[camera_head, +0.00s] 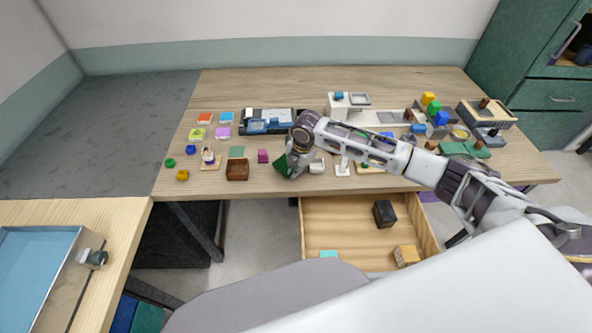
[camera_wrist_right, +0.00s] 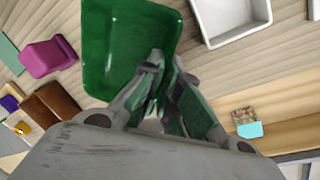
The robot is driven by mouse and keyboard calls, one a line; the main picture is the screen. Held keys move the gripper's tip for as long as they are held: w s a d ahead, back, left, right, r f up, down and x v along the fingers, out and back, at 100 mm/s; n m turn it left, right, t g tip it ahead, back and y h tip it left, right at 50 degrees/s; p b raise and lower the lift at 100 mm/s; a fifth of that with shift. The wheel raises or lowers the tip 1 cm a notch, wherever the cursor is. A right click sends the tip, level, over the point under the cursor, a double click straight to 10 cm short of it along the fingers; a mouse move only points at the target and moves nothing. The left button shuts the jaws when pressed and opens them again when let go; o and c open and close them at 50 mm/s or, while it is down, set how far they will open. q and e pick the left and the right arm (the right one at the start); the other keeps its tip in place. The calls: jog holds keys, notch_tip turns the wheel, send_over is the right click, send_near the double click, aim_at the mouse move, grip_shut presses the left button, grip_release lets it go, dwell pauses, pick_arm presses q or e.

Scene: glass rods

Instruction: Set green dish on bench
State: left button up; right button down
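The green dish (camera_head: 283,167) is at the front middle of the wooden bench (camera_head: 240,88), tilted in the head view. In the right wrist view the dish (camera_wrist_right: 125,45) fills the top middle, with its hollow side showing. My right gripper (camera_head: 294,164) is at the dish's right side. Its fingers (camera_wrist_right: 166,72) are close together on the dish's lower right wall, which sits between the tips. Whether the dish touches the bench is hard to tell. My left gripper is not in view.
A brown box (camera_head: 237,171) and a magenta block (camera_head: 263,156) are left of the dish, and a white dish (camera_wrist_right: 230,18) is close on its right. An open drawer (camera_head: 330,228) below the bench front holds a black box (camera_head: 384,213). The bench's back left is clear.

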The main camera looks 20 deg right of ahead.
jog(key=shift+f, duration=0.3)
jog(key=shift+f, duration=0.1)
jog(key=c, duration=1.6)
grip_release()
jog(key=shift+c, duration=0.2)
notch_tip(320, 180, up, 12)
jog(key=s+d, duration=0.1)
jog(key=s, duration=0.1)
